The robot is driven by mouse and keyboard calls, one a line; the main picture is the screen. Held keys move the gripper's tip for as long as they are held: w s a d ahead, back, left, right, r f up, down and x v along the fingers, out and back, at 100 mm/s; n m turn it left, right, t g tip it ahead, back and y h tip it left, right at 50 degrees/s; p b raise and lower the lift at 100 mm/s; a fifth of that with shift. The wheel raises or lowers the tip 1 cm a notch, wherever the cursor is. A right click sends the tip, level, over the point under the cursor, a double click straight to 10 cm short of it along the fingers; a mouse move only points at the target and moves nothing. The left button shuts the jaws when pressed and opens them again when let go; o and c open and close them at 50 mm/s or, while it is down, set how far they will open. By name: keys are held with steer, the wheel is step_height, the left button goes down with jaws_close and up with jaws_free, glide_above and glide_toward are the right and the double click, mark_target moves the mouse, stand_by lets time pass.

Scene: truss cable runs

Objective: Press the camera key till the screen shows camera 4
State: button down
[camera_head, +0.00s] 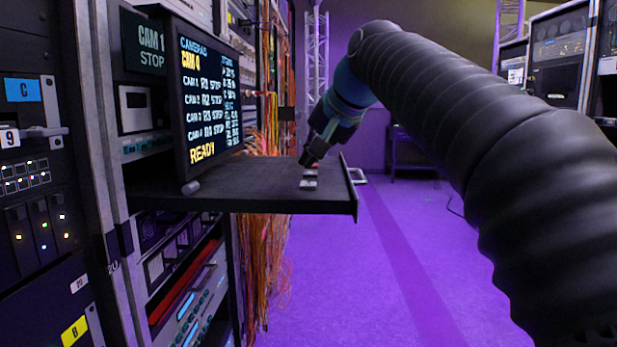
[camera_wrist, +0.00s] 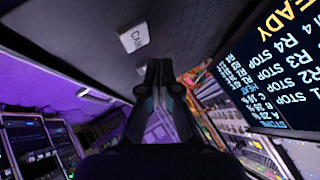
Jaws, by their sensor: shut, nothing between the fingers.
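The screen (camera_head: 208,98) stands on a black shelf (camera_head: 240,190) and reads "CAMERAS", with "CAM 4" in yellow below. Several camera rows marked STOP follow, and "READY" is at the bottom. Part of it shows upside down in the wrist view (camera_wrist: 270,65). Two small pale keys, a far one (camera_head: 310,172) and a near one (camera_head: 309,184), sit near the shelf's right end. In the wrist view a white key (camera_wrist: 133,38) is lettered "CAM". My gripper (camera_head: 306,160) is shut and empty, its tips close to the far key; its tips (camera_wrist: 158,64) partly cover that key. Contact cannot be told.
A smaller display (camera_head: 150,45) behind the screen reads "CAM 1 STOP". Equipment racks (camera_head: 30,150) stand at left, with orange cables (camera_head: 265,250) hanging below the shelf. A metal handle (camera_head: 357,176) is at the shelf's end. The purple floor (camera_head: 390,270) is clear at right.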

mark_target(311, 184)
steer(key=shift+r+p, duration=0.55)
steer(key=shift+r, duration=1.25)
stand_by(1.5)
